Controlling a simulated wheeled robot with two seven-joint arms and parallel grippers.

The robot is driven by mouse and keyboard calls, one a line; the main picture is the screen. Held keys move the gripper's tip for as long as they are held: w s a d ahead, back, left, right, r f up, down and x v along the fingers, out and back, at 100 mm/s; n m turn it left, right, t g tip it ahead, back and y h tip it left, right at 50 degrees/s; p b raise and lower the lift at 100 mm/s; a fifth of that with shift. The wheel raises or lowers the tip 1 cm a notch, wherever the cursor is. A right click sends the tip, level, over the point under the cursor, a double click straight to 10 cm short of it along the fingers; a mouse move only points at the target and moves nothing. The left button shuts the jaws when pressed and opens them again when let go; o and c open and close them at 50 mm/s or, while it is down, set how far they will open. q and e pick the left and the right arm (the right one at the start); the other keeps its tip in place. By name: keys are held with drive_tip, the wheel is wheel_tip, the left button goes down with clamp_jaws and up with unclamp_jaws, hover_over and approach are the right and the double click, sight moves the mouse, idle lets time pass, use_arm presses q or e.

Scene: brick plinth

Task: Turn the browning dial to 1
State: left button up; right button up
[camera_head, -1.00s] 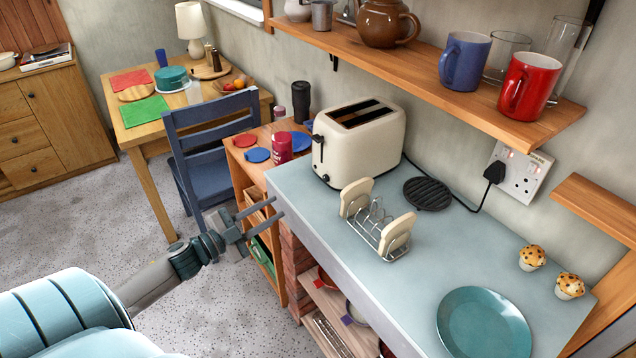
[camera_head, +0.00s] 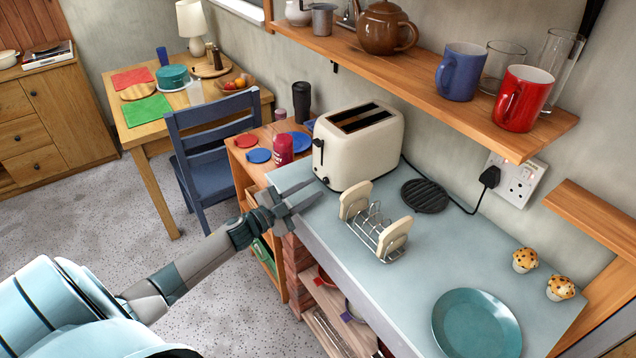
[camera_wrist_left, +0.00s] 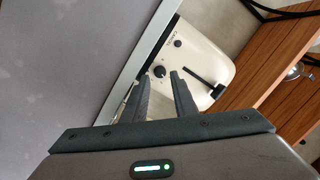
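The cream toaster (camera_head: 358,148) stands at the far left end of the blue-grey worktop. Its end face also shows in the left wrist view (camera_wrist_left: 190,60). That face has a round black dial (camera_wrist_left: 160,71), a smaller knob (camera_wrist_left: 178,43) and a black lever (camera_wrist_left: 198,87). The dial's setting is too small to read. My left gripper (camera_head: 315,190) is open and empty, its fingers pointing at the toaster's control end. In the left wrist view its fingertips (camera_wrist_left: 160,78) lie apart, just below the dial in the picture; contact cannot be told. My right gripper is not in view.
A toast rack (camera_head: 375,236) with two bread slices stands right of the toaster, near a black trivet (camera_head: 425,196). A wooden shelf (camera_head: 430,82) with mugs hangs above. A teal plate (camera_head: 476,325) and two muffins lie farther right.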

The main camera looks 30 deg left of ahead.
sight(325, 182)
use_arm(q)
drive_tip(key=shift+p+x, duration=0.3)
drive_tip(key=shift+x, duration=1.3)
clamp_jaws()
drive_tip(key=shift+r+n+p, duration=0.25)
drive_tip(key=shift+n+p, duration=0.45)
drive_tip(key=shift+p, duration=0.15)
drive_tip(key=shift+n+p, duration=0.35)
drive_tip(key=shift+n, duration=0.15)
drive_tip(key=shift+f+n, duration=0.15)
drive_tip(key=shift+n, duration=0.25)
